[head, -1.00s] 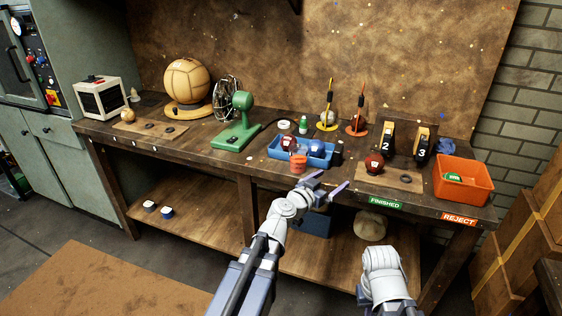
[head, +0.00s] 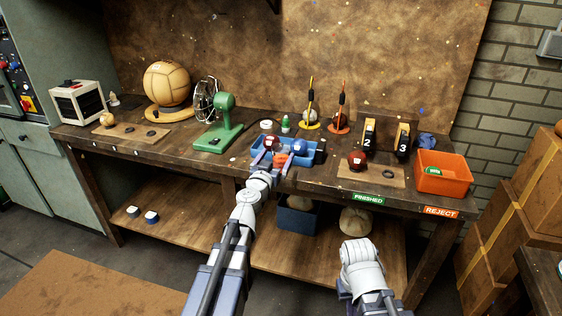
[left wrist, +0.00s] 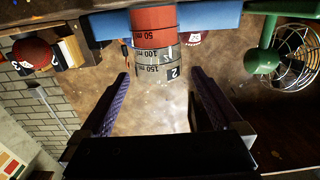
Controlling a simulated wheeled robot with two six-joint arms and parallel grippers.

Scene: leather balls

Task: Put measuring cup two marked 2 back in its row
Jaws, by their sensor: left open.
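The orange measuring cup (head: 281,158) stands on the bench at the front of the blue tray (head: 312,160). In the left wrist view the cup (left wrist: 155,42) appears upside down, with ml marks and a dark label reading 2. My left gripper (head: 273,165) is open and empty, pointing at the cup. In the left wrist view the fingertips of my left gripper (left wrist: 158,75) lie to either side of the cup's line, with a gap on both sides. A brown board (head: 130,133) with dark round spots lies at the bench's left. My right gripper is not visible.
The blue tray holds a red ball (head: 270,143) and a blue ball (head: 299,146). A green fan (head: 222,120) stands left of it. On the right are a dark red ball (head: 356,160), number stands (head: 368,140) and an orange bin (head: 443,172).

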